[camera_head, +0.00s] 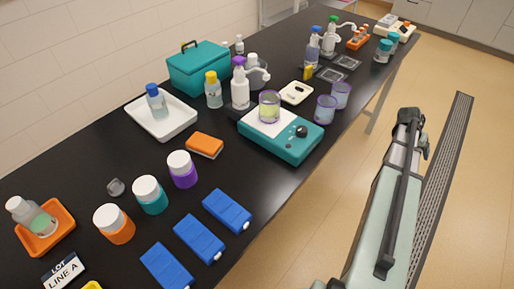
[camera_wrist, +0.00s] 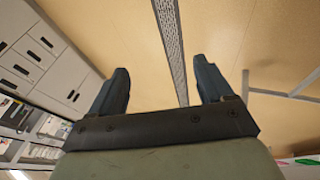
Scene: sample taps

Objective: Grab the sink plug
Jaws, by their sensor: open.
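A small grey, stopper-like piece (camera_head: 115,187) lies on the black bench at the left of the head view; it looks like the sink plug, but it is too small to be sure. It lies behind the white-lidded orange and teal jars. My gripper (camera_wrist: 162,86) shows in the wrist view with its two dark fingers wide apart and nothing between them. The floor is beyond the fingers. In the head view my arm is off the bench's right side, far from the grey piece.
Near the grey piece stand an orange jar (camera_head: 114,225), a teal jar (camera_head: 150,195) and a purple jar (camera_head: 182,170). Blue cases (camera_head: 199,239) lie along the front edge. An orange tray (camera_head: 66,220) with a bottle is at left. A teal scale (camera_head: 280,142) stands mid-bench.

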